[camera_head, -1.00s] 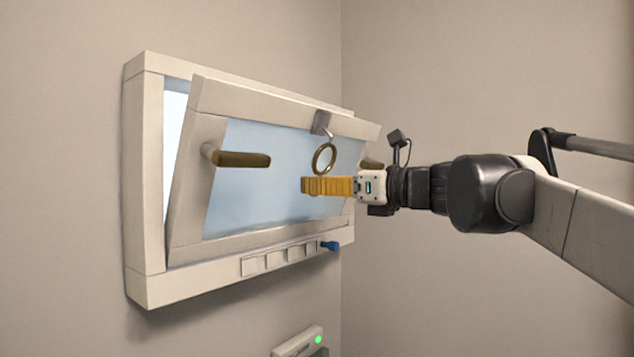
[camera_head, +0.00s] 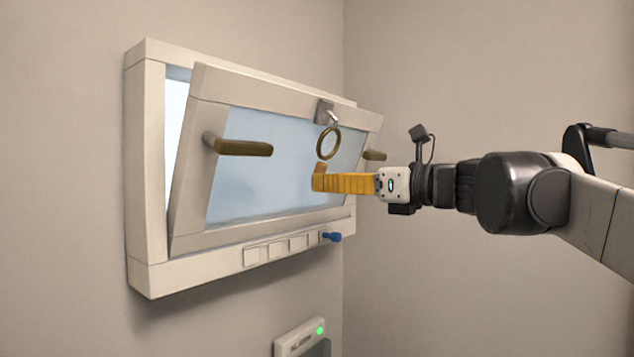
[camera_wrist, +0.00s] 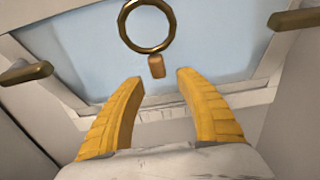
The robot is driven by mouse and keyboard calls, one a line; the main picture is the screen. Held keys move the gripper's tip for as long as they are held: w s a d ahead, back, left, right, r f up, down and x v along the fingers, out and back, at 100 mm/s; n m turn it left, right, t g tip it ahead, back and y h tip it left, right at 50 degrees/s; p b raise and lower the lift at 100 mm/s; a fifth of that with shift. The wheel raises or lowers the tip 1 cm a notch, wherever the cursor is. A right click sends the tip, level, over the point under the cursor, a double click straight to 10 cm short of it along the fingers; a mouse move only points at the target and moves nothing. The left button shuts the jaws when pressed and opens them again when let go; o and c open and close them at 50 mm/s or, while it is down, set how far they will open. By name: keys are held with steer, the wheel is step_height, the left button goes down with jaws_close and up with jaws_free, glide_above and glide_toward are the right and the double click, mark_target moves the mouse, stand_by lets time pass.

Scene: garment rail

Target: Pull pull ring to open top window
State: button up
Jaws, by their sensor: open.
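The top window (camera_head: 192,185) is a pale framed sash, tilted out at its top from the wall frame (camera_head: 147,240). The brass pull ring (camera_head: 329,143) hangs from a metal latch (camera_head: 325,112) at the sash's top rail. My gripper (camera_head: 318,179) has yellow fingers and is just below the ring, apart from it. In the wrist view, the fingers (camera_wrist: 157,82) are spread with nothing between them. The ring (camera_wrist: 147,26) lies beyond the fingertips, with a small brown tab (camera_wrist: 156,67) under it.
Two brown handles stick out from the sash, one at left (camera_head: 240,147) and one at right (camera_head: 374,155). Several pale square plates and a blue knob (camera_head: 333,237) line the lower frame. A small box with a green light (camera_head: 300,337) is on the wall below.

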steer(key=v, duration=0.8)
steer(key=shift+s, duration=0.2)
